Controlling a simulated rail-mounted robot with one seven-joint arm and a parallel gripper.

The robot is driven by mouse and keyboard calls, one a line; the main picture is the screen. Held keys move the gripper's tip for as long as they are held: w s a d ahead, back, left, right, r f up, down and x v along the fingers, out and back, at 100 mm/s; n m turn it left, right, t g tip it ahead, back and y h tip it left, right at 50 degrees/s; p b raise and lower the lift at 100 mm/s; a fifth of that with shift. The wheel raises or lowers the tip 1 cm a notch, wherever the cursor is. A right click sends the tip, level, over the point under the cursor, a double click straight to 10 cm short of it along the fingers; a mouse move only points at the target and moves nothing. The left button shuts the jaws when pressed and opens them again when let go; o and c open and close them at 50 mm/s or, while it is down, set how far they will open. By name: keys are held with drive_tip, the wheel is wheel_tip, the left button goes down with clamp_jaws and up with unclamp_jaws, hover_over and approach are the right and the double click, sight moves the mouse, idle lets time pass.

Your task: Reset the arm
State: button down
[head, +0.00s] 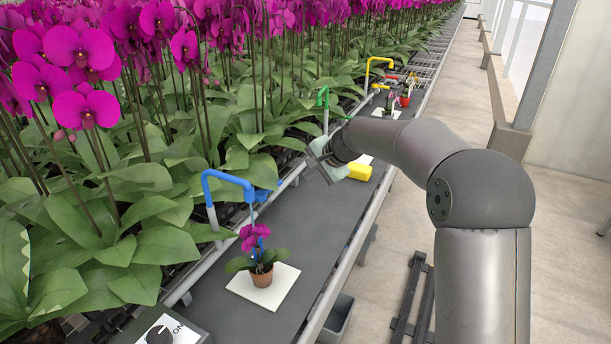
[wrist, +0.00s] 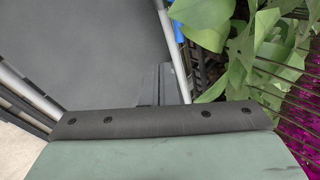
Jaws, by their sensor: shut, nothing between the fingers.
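My arm reaches in from the right in the head view. My gripper (head: 326,160) is a pale green and dark end piece over the dark bench, near the green hooked pipe (head: 323,98). Its fingertips are hard to make out there; it is shut and holds nothing. In the wrist view my green gripper housing with a dark bolted bar fills the bottom, and the grey bench top (wrist: 90,45) lies beyond it.
A small potted orchid (head: 261,270) stands on a white card (head: 284,285) by a blue hooked pipe (head: 228,176). Tall magenta orchids (head: 85,60) crowd the left. A dark box with an "ON" dial (head: 160,334) sits front left.

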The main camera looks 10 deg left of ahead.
drive_tip(key=s+d+n+g+h+p, duration=0.1)
drive_tip(key=s+d+n+h+p, duration=0.1)
drive_tip(key=s+d, duration=0.6)
drive_tip(key=s+d+r+n+g+h+p, duration=0.1)
drive_tip(key=s+d, duration=0.7)
drive_tip(key=s, duration=1.1)
drive_tip(key=s+d+n+g+h+p, duration=0.2)
drive_tip(key=s+d, duration=0.6)
drive_tip(key=s, duration=0.6)
drive_tip(key=n+h+p, duration=0.1)
drive_tip(key=n+p, duration=0.1)
drive_tip(key=shift+s+d+r+h+p, duration=0.2)
drive_tip(key=shift+s+d+h+p, duration=0.1)
drive_tip(key=shift+p, duration=0.05)
